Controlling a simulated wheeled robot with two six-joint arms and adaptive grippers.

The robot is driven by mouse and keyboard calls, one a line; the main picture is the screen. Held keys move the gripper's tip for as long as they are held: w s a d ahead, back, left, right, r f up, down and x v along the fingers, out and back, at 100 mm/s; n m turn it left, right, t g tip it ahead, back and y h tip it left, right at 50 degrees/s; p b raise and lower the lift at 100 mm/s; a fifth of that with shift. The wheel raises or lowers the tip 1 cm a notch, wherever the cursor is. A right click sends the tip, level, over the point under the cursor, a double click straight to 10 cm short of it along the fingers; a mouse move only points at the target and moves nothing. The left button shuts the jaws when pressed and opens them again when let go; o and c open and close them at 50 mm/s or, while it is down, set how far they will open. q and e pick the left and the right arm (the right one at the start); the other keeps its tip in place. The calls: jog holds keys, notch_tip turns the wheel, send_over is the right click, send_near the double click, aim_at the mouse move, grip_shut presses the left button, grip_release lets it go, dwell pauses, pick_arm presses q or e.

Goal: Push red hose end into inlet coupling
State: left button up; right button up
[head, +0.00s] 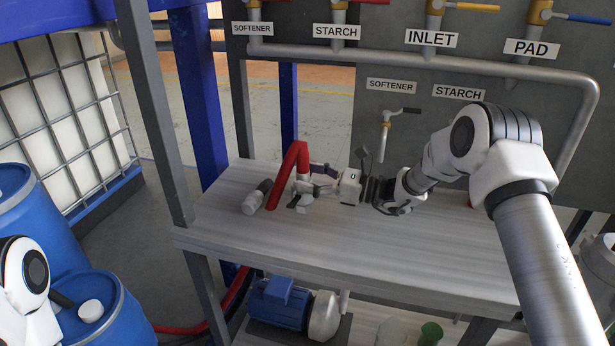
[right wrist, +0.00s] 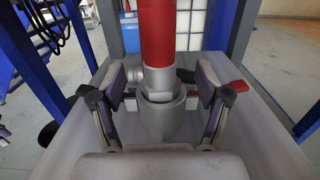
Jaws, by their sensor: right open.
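The red hose (head: 285,175) rises in a bend above the left part of the grey bench. In the right wrist view the hose (right wrist: 157,35) comes straight down into a grey metal fitting (right wrist: 160,112) with a stepped collar. My right gripper (head: 308,182) is at the hose, its fingers (right wrist: 163,92) open on either side of the fitting, with gaps visible. Whether the fitting is the hose end, the coupling or both joined, I cannot tell. A grey cylinder with a dark collar (head: 256,198) lies beside the hose. My left gripper is out of view.
An INLET label (head: 431,39) hangs on a panel with pipes and valves behind. A blue pump (head: 280,300) stands on the lower shelf. Blue drums (head: 95,310) stand at left.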

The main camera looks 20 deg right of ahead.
jog(key=v, duration=1.1)
jog(key=shift+s+d+f, duration=0.1)
jog(key=shift+s+d, duration=0.1)
jog(key=shift+d, duration=0.05)
